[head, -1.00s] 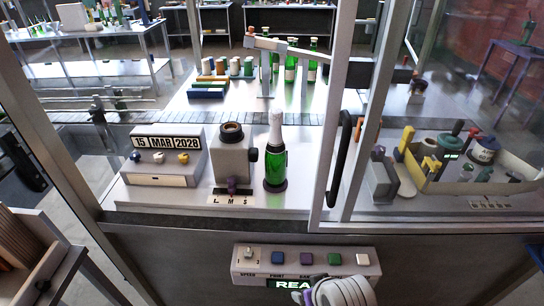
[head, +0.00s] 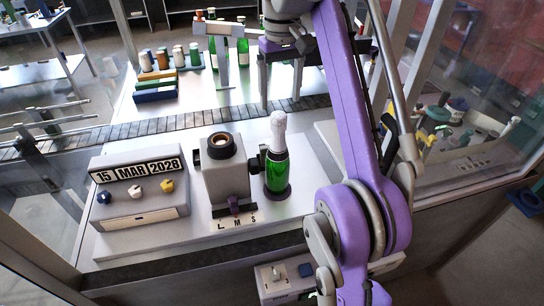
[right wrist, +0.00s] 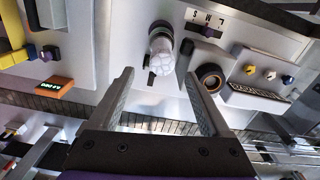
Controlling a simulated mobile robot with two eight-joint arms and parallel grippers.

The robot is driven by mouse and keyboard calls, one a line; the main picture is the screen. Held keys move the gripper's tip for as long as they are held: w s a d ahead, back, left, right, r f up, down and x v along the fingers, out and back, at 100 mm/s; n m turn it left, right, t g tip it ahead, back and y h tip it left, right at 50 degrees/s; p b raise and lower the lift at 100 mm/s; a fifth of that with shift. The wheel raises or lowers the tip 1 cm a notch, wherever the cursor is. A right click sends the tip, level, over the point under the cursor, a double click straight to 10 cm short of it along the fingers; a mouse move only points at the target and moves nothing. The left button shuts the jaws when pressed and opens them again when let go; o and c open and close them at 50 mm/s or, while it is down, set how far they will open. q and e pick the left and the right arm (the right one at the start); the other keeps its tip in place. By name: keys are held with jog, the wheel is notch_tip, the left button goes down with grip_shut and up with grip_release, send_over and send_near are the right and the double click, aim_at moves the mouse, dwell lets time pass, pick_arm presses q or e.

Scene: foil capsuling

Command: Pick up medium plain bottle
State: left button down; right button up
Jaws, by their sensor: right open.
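A green bottle with a white top (head: 276,168) and no visible label stands upright on a small dark round base at the front of the bench. My right gripper (head: 280,88) is open and empty, above and behind the bottle in the head view. In the right wrist view, the bottle's white top (right wrist: 161,58) lies just beyond the open fingertips (right wrist: 158,78), roughly between them, with no contact visible. More green bottles (head: 243,52) stand at the back, partly hidden by my right arm. My left gripper is not in view.
A grey device with a round dark opening (head: 221,147) stands close to the left of the bottle. A date block reading 15 MAR 2028 (head: 137,190) is further left. A dark conveyor strip (head: 165,124) runs behind. A framed glass panel and a bin of tools (head: 450,135) are at right.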

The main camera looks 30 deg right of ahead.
aim_at(282, 116)
jog(key=shift+d+f, duration=0.15)
jog(key=shift+f, duration=0.05)
jog(key=f+b, duration=0.2)
jog(key=f, duration=0.1)
jog(key=f+b, duration=0.1)
jog(key=f, duration=0.1)
jog(key=shift+s+f, duration=0.2)
jog(key=shift+s, duration=0.15)
jog(key=f, duration=0.1)
jog(key=f+b, duration=0.1)
jog(key=f, duration=0.1)
jog(key=shift+w+a+f+b, duration=0.25)
jog(key=shift+a+f+b, duration=0.1)
jog(key=shift+b, duration=0.05)
jog(key=shift+s+f, duration=0.15)
jog(key=shift+f, duration=0.4)
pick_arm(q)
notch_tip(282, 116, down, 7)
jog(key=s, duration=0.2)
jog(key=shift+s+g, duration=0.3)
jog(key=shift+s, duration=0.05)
pick_arm(e)
jog(key=shift+c, duration=0.2)
grip_shut()
